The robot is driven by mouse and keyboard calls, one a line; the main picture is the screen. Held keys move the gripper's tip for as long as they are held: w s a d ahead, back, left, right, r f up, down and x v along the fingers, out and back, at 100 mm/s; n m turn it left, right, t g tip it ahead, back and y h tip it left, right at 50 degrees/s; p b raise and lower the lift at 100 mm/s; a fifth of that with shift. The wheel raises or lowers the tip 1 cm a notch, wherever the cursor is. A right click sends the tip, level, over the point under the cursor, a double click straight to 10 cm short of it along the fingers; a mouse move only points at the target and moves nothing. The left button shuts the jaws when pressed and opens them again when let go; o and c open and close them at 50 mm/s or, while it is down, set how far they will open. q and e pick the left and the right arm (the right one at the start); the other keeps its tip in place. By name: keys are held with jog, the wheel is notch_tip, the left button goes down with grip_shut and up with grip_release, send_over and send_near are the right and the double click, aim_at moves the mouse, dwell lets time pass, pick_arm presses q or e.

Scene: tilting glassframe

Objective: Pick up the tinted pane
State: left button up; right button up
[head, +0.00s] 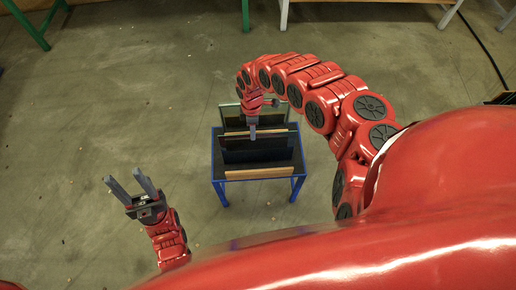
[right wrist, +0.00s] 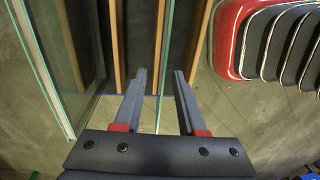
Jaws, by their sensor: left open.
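A blue-legged rack (head: 219,182) with wooden slats holds upright panes. A dark-looking pane (head: 240,155) stands toward the front and a greenish-edged pane (head: 231,110) toward the back; I cannot tell for sure which is the tinted one. My right gripper (head: 252,133) points down over the rack. In the right wrist view its fingers (right wrist: 160,75) are apart, with the thin edge of an upright pane (right wrist: 166,45) running between them and gaps on both sides. My left gripper (head: 123,177) is open and empty, left of the rack and apart from it.
In the right wrist view another glass pane (right wrist: 75,55) stands close to the left of the right gripper, beside wooden slats (right wrist: 118,40). Green table legs (head: 32,30) stand at the far left. The concrete floor (head: 130,110) around the rack is clear.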

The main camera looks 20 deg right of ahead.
jog(key=shift+s+f+p, duration=0.2)
jog(key=shift+s+f, duration=0.05)
jog(key=shift+f, duration=0.9)
jog(key=shift+s+f+p, duration=0.15)
jog(key=shift+s+f, duration=0.1)
jog(key=shift+f, duration=0.85)
jog(key=shift+a+f, duration=0.1)
jog(key=shift+f, duration=0.7)
grip_shut()
